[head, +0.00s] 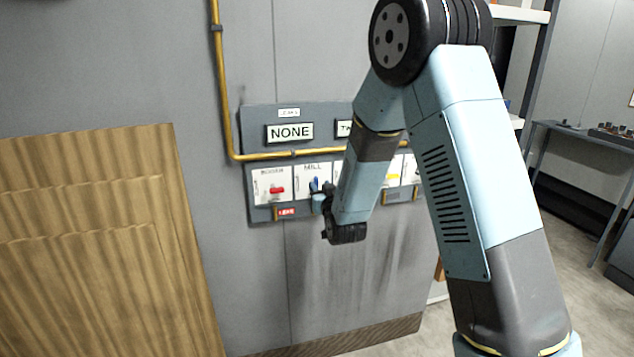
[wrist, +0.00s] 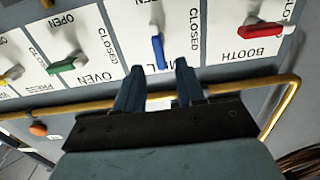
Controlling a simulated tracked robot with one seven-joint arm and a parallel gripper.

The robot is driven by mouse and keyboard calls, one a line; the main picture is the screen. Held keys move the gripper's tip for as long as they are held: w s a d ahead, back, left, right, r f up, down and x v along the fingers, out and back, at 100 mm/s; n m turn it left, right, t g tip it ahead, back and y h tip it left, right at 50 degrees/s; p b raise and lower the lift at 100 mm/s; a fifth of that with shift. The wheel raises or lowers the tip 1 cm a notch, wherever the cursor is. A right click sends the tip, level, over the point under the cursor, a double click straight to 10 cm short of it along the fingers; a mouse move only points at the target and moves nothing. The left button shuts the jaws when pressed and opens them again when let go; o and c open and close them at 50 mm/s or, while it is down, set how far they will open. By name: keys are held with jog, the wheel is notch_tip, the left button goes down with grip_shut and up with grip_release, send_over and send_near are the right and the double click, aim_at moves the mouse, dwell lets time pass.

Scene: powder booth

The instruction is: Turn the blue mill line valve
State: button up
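The blue mill valve handle (head: 314,184) is on the white MILL plate of the wall panel. In the wrist view, which looks turned over, the blue handle (wrist: 157,48) runs up and down the picture beside the word CLOSED. My gripper (head: 321,200) is at the panel in front of the MILL plate. In the wrist view my gripper (wrist: 159,66) is open, with its two dark fingers apart. The near end of the blue handle shows between the fingertips, with a gap on both sides; I cannot tell whether the fingers reach its depth.
The red BOOTH handle (head: 277,191) and the green OVEN handle (wrist: 66,66) flank the MILL plate. A yellow pipe (head: 270,155) runs across the panel. A wooden board (head: 95,250) stands left. A NONE sign (head: 290,132) is above.

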aim_at(317, 182)
jog(key=x, duration=0.5)
jog(key=shift+w+a, duration=0.1)
jog(key=shift+w, duration=0.2)
